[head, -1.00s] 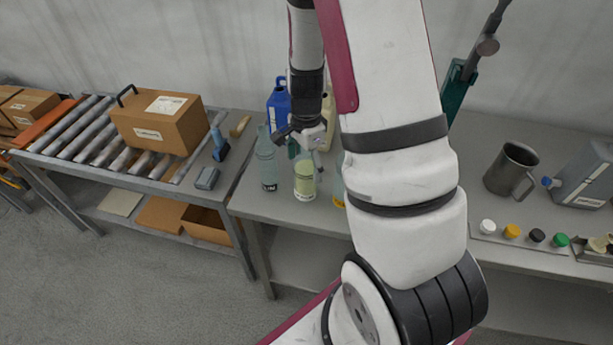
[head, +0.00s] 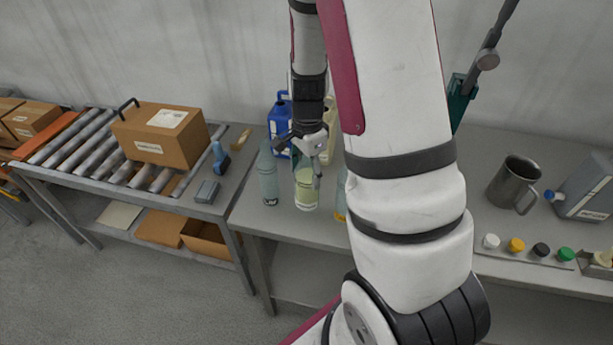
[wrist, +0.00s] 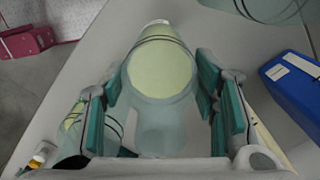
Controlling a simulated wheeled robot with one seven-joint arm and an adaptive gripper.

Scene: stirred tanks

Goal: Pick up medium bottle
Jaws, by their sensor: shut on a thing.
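A clear bottle with pale yellow-green contents or label (head: 306,190) is at the front of the bench in the head view. It is the medium bottle as far as I can tell. My gripper (head: 308,152) reaches down over its upper part and is shut on it. In the wrist view the bottle (wrist: 160,65) lies between the teal finger pads of my gripper (wrist: 163,108). The bottle looks upright; I cannot tell whether its base touches the bench. The gripper hides its neck.
A clear bottle (head: 268,178) stands close on the left. Another bottle (head: 341,195) is mostly behind my arm on the right. A blue jug (head: 281,122) and a cream jug (head: 329,135) stand behind. A metal mug (head: 513,184) and several caps stand farther right on the bench (head: 285,227).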

